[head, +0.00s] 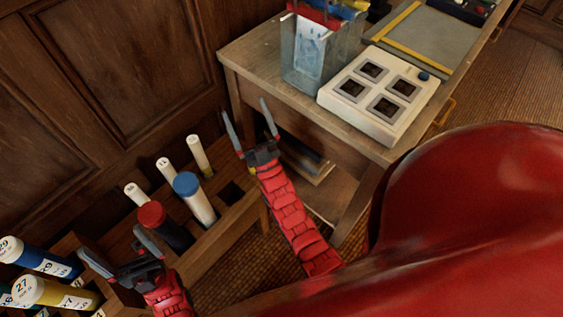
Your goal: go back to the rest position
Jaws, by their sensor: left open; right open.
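My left gripper (112,242) is at the lower left, open and empty, over the wooden tube rack. One of its fingers is close to a dark tube with a red cap (151,214); I cannot tell whether they touch. My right gripper (245,108) is open and empty, its fingers pointing up the picture in front of the wooden desk's left end. Both red arms reach in from the lower part of the view.
The rack (222,232) holds several tubes, including a blue-capped one (187,184) beside the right gripper. The desk (258,73) carries a clear container (306,58) and a white four-socket box (379,92). A panelled wall (120,60) stands behind. Woven flooring shows at right.

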